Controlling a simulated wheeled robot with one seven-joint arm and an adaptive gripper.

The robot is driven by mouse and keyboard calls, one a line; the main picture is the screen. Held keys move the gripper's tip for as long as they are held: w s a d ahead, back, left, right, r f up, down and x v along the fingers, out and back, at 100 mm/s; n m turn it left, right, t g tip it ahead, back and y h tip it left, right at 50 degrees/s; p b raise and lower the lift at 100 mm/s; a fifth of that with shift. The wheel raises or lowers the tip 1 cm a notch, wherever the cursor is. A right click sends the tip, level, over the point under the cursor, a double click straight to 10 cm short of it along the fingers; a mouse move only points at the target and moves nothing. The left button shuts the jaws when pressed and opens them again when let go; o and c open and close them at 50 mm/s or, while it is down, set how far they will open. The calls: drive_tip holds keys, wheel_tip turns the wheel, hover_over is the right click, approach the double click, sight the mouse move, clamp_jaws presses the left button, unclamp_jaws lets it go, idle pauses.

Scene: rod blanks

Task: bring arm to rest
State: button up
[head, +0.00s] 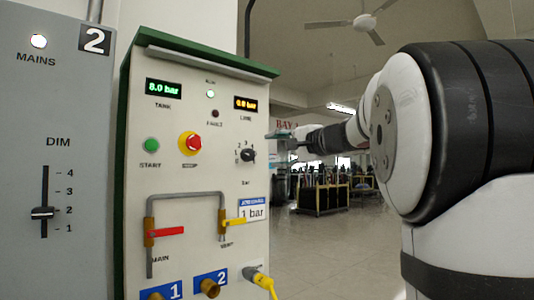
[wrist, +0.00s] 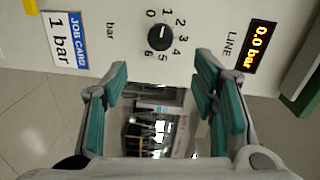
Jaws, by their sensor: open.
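My gripper (head: 285,141) is at the right edge of the control panel (head: 210,120) in the head view. In the wrist view my gripper (wrist: 160,80) has its two green-padded fingers spread wide, with nothing between them. The round black knob (wrist: 160,37) with its numbered bar scale lies just beyond the fingertips, apart from them. The knob also shows in the head view (head: 248,155). Its exact setting is too small to tell.
The panel has a LINE display (wrist: 257,46) reading 0.0 bar, red (head: 168,231) and yellow (head: 235,222) valve handles, a job card (head: 253,211) saying 1 bar and a yellow hose (head: 263,280). A grey MAINS cabinet (head: 55,110) stands left. Open floor (head: 325,245) lies right.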

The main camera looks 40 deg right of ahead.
drive_tip(key=shift+s, duration=0.65)
drive_tip(key=shift+a, duration=0.1)
drive_tip(key=s+a+f+n+g+y, duration=0.2)
drive_tip(key=s+a+f+n+g, duration=0.4)
drive_tip(key=a+f, duration=0.6)
drive_tip(key=s+a+f+n+g+y, duration=0.3)
drive_tip(key=s+a+f, duration=0.5)
drive_tip(key=a, duration=0.8)
drive_tip(key=s+f+n+g+h, duration=0.35)
drive_tip(key=s+f, duration=0.55)
drive_tip(key=s, duration=0.3)
drive_tip(key=s+f+n+g+h, duration=0.3)
drive_tip(key=s+f+n+g, duration=0.1)
drive_tip(key=s+f, duration=0.7)
wheel_tip(320, 180, up, 24)
drive_tip(key=t+p, duration=0.3)
drive_tip(key=p, duration=1.7)
drive_tip(key=shift+r+p, duration=0.15)
drive_tip(key=shift+p, duration=0.25)
